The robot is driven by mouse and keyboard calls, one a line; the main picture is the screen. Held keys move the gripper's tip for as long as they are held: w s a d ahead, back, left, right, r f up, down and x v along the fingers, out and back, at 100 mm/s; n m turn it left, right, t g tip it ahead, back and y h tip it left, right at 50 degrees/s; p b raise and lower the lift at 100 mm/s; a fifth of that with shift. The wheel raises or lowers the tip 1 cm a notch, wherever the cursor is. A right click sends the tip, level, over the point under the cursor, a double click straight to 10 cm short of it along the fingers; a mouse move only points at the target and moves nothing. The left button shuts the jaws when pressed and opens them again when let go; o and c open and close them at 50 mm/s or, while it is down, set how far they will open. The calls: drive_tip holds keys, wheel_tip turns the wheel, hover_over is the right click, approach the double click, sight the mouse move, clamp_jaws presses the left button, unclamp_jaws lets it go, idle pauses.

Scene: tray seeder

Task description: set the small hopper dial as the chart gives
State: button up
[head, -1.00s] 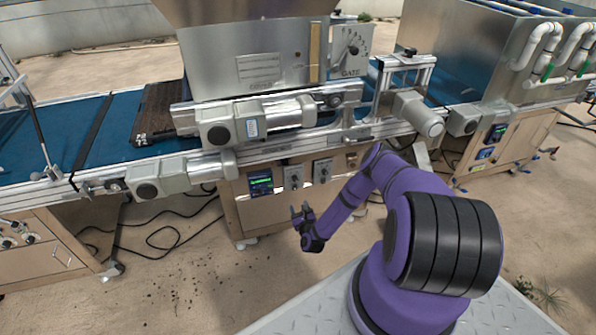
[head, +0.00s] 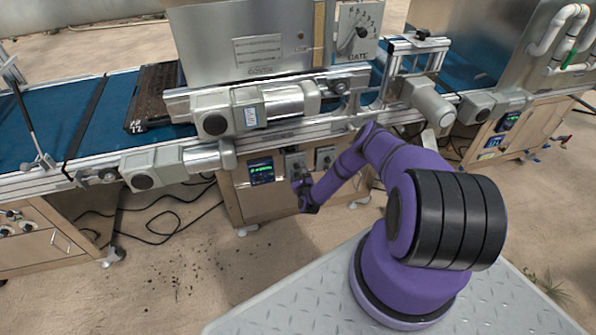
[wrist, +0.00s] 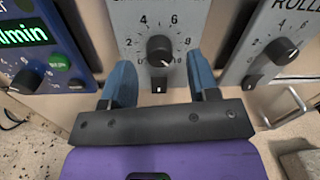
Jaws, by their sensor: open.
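My gripper (head: 303,190) is open and empty in front of the machine's lower panel. In the wrist view its two blue fingers (wrist: 162,78) stand on either side below a black round dial knob (wrist: 160,50). The knob sits on a grey plate with a number scale; its pale mark points down and to the right. The fingers appear apart from the knob, and the plate's title is out of view.
A blue control box (wrist: 45,50) with a green display is left of the grey plate. A ROLLER dial plate (wrist: 275,45) is on its right. A dark tray (head: 155,95) lies on the blue belt (head: 45,125). Motors (head: 228,110) jut out above the panel.

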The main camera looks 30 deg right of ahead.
drive_tip(key=shift+x, duration=0.95)
drive_tip(key=c, duration=0.9)
drive_tip(key=shift+c, duration=0.2)
drive_tip(key=shift+n, duration=0.3)
